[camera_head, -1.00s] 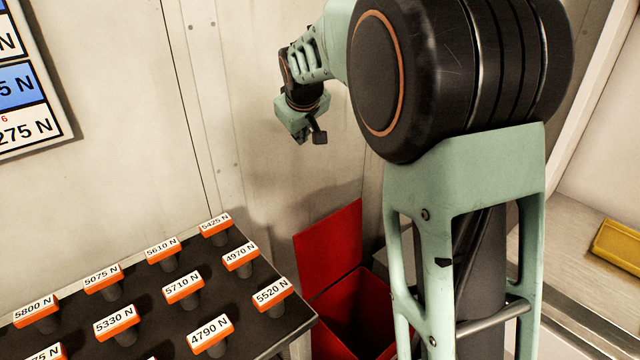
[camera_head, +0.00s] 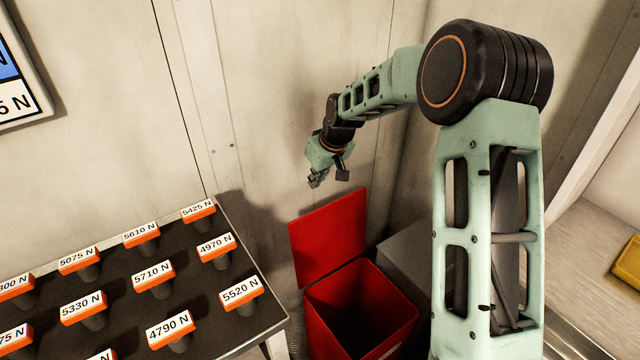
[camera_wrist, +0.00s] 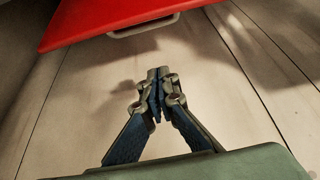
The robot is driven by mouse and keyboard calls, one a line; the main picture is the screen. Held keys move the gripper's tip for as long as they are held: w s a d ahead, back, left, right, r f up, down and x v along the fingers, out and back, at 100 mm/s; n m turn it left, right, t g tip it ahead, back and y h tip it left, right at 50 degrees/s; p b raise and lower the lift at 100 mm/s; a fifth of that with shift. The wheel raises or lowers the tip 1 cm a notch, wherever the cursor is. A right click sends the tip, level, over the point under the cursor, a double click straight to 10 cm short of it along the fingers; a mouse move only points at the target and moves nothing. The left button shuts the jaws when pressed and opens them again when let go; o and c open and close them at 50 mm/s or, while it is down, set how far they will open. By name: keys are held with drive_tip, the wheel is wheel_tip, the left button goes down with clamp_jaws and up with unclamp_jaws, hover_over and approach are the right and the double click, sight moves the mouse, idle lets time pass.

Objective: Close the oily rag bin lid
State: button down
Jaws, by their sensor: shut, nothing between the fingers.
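The red oily rag bin (camera_head: 362,305) stands on the floor in the corner, its dark inside showing from above. Its red lid (camera_head: 330,236) is raised, standing up at the back of the bin near the wall. My gripper (camera_head: 315,182) is above the lid's upper edge, near the wall, and apart from the lid in the head view. In the wrist view my gripper (camera_wrist: 158,75) is shut and empty, with pale wall panels behind it. The red lid (camera_wrist: 110,18) with a grey handle (camera_wrist: 143,27) fills the top left of that view, beyond the fingertips.
A black table (camera_head: 215,312) with several orange-and-white labelled pieces stands left of the bin. A grey box (camera_head: 405,262) stands right of the bin, close to it. A yellow object (camera_head: 628,262) lies at the far right. Walls stand close behind the bin.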

wheel_tip(320, 180, down, 7)
drive_tip(key=shift+s+d+f+b, duration=0.15)
drive_tip(key=shift+s+d+b, duration=0.1)
drive_tip(key=shift+s+b, duration=0.2)
drive_tip(key=shift+w, duration=0.1)
drive_tip(key=shift+d, duration=0.1)
idle(0.4)
